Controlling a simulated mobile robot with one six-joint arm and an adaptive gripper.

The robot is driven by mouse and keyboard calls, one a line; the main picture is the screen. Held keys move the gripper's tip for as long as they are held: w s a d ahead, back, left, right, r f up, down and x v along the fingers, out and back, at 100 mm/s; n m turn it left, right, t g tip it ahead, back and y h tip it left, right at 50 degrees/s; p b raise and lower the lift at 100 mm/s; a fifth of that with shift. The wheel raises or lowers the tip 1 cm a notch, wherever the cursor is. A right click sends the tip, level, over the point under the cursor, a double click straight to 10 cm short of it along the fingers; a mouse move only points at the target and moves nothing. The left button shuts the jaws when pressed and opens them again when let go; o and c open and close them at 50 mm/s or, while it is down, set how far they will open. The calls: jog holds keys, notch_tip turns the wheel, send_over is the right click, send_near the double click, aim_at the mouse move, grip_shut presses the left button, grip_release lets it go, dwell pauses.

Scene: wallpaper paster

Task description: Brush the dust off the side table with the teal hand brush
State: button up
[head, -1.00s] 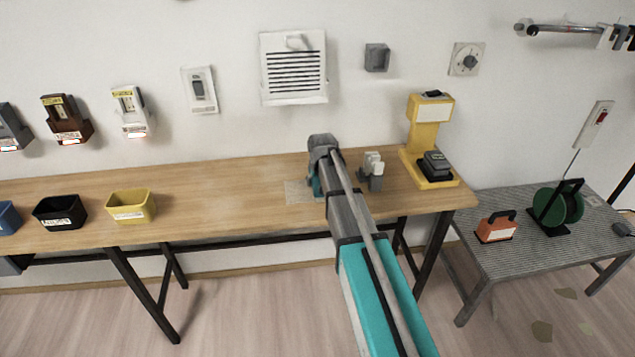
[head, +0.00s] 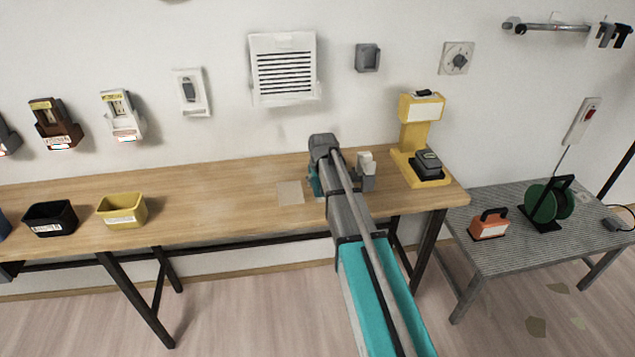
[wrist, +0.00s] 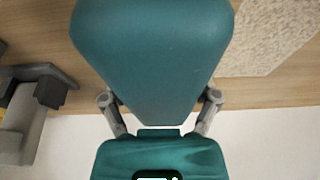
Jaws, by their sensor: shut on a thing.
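My gripper (wrist: 159,100) is shut on the teal hand brush (wrist: 155,45). Its two grey fingers grip the brush from either side, and the brush's teal body fills the middle of the wrist view. A small teal part of it (head: 313,182) shows beside my arm in the head view. The bristles are hidden. A pale, square, speckled dust patch (head: 290,193) lies on the wooden table (head: 220,195), just left of the brush. The patch also shows at upper right in the wrist view (wrist: 265,35). I cannot tell whether the brush touches the tabletop.
A small grey-and-white device (head: 366,172) stands close right of my gripper. Beyond it is a yellow stand (head: 413,130). Yellow (head: 122,210) and black (head: 50,218) bins sit at left. A low grey table (head: 500,255) at right holds an orange box (head: 489,225) and green reel (head: 540,204).

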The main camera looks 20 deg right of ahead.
aim_at(303, 189)
jog(key=shift+d, duration=0.35)
jog(key=shift+a, duration=0.1)
jog(key=shift+a, duration=1.1)
jog(key=shift+w, duration=0.1)
jog(key=shift+a, duration=0.55)
jog(key=shift+w+a, duration=0.1)
jog(key=shift+a, duration=1.1)
jog(key=shift+a, duration=0.1)
